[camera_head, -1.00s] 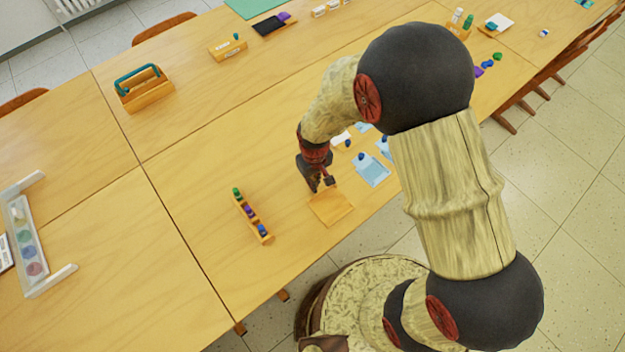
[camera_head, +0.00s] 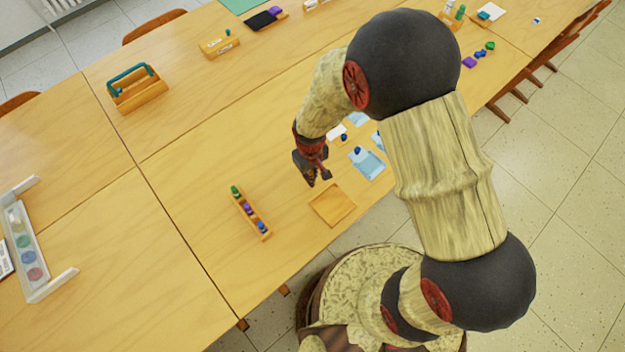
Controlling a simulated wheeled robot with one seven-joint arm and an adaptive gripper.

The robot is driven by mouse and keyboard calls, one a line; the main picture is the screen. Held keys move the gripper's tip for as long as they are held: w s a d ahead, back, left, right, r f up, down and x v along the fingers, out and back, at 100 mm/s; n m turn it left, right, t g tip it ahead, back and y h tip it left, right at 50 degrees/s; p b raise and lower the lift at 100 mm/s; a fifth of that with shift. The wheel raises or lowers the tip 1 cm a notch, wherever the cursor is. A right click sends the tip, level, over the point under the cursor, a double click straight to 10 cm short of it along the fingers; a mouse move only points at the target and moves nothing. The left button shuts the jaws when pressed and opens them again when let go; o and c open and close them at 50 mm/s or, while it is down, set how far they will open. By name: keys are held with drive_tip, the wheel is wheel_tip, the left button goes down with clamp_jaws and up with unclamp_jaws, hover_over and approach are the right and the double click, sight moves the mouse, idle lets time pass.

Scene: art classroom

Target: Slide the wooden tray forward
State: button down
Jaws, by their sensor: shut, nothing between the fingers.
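The wooden tray (camera_head: 333,206) is a small, shallow, square tray lying flat on the table near its front edge. It looks empty. My gripper (camera_head: 318,181) is shut and holds nothing. It is in the air just above and beyond the tray's far side, pointing down. Whether a fingertip touches the tray cannot be told from this view.
A narrow wooden rack (camera_head: 250,213) with coloured pieces stands left of the tray. Light blue cards (camera_head: 367,163) with dark blue knobs lie to the right, partly behind my arm. A wooden caddy (camera_head: 136,88) stands farther back. The table (camera_head: 215,160) between is clear.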

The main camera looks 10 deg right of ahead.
drive_tip(key=w+r, duration=0.1)
drive_tip(key=r+p, duration=0.1)
drive_tip(key=r, duration=0.1)
drive_tip(key=shift+w+a, duration=0.35)
drive_tip(key=shift+a, duration=0.05)
wheel_tip(320, 180, up, 7)
drive_tip(key=p, duration=0.2)
drive_tip(key=shift+s+d, duration=0.15)
drive_tip(key=shift+s, duration=0.15)
